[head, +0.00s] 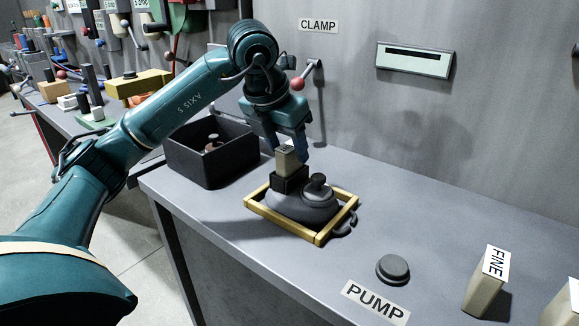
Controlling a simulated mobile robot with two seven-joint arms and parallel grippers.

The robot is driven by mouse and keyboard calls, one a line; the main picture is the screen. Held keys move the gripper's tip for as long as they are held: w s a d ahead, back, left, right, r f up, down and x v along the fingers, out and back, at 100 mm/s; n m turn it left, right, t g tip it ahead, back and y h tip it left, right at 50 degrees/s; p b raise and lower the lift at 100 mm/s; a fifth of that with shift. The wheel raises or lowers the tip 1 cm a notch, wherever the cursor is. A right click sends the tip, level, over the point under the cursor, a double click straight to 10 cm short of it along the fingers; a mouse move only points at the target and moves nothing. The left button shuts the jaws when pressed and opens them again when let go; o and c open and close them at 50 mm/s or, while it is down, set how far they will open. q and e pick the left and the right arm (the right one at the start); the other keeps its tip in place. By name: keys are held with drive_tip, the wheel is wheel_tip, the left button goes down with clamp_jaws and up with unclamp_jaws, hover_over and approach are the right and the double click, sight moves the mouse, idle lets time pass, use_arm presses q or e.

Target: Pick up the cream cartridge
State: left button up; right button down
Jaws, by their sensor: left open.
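A cream cartridge (287,161), a small upright block, stands in a black holder (290,181) at the back of a brass-framed grey fixture on the bench. My left gripper (287,148) points down directly over it, open, with its fingers at the cartridge's upper part. The fingers partly hide the cartridge's top, and I cannot tell whether they touch it. My right gripper is not in view.
The brass frame (281,226) surrounds a dark knobbed cover (318,189). A black open bin (211,161) stands to the left. A round dark button (393,268) and a beige block labelled FINE (482,291) are at right. A red-knobbed CLAMP lever (298,84) projects from the wall.

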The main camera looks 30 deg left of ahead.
use_arm(q)
drive_tip(key=shift+x, duration=1.45)
drive_tip(key=shift+c, duration=0.3)
drive_tip(key=c, duration=1)
drive_tip(key=shift+r, duration=0.1)
